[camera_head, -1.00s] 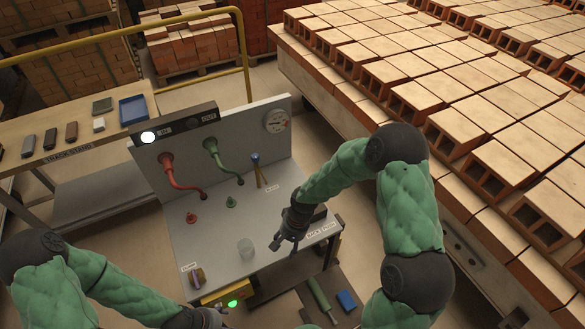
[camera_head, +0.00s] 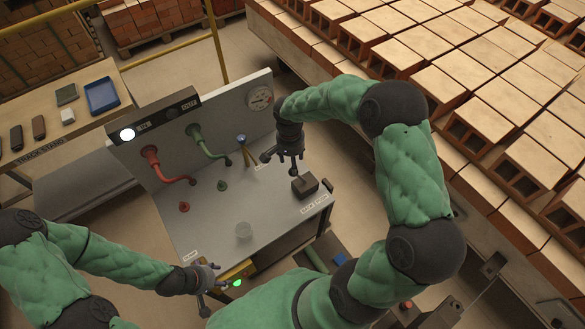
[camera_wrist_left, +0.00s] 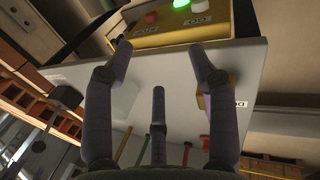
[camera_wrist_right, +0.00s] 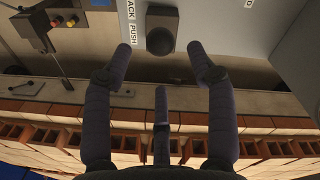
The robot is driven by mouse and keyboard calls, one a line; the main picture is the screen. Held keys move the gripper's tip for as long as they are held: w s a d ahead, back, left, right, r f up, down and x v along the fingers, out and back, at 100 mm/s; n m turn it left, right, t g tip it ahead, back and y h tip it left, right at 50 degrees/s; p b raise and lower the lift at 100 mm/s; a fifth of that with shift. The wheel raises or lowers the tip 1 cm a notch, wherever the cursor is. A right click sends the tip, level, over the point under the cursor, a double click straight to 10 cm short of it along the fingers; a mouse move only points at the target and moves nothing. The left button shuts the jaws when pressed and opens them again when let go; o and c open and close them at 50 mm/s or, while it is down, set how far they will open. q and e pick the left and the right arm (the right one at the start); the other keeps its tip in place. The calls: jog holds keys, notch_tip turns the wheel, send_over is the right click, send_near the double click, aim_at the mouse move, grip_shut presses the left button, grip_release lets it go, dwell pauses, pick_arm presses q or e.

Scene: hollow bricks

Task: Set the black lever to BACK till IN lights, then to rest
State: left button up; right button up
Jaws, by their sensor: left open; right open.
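The black lever (camera_head: 305,186) is a dark block with a rounded knob on the grey bench (camera_head: 205,225), beside the BACK PUSH label. In the right wrist view the lever (camera_wrist_right: 161,32) lies ahead of the fingertips, apart from them. My right gripper (camera_head: 283,165) is open and empty above the bench, left of and behind the lever. My left gripper (camera_head: 207,284) is open and empty at the bench's front edge, near a yellow box with a lit green button. On the dark lamp bar (camera_head: 155,117) the left lamp (camera_head: 127,134) glows white; its label is too small to read.
Red (camera_head: 150,153) and green (camera_head: 194,131) funnels with pipes, a gauge (camera_head: 260,98) and a blue-topped stand (camera_head: 241,141) are at the bench's back. A brick stack (camera_head: 440,70) fills the right.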

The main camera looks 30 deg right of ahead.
send_over(299, 176)
jog(key=a, duration=0.2)
jog(key=shift+w+a+f, duration=0.1)
jog(key=shift+f, duration=1.3)
jog(key=shift+w+a+f, duration=0.1)
jog(key=shift+f, duration=1.3)
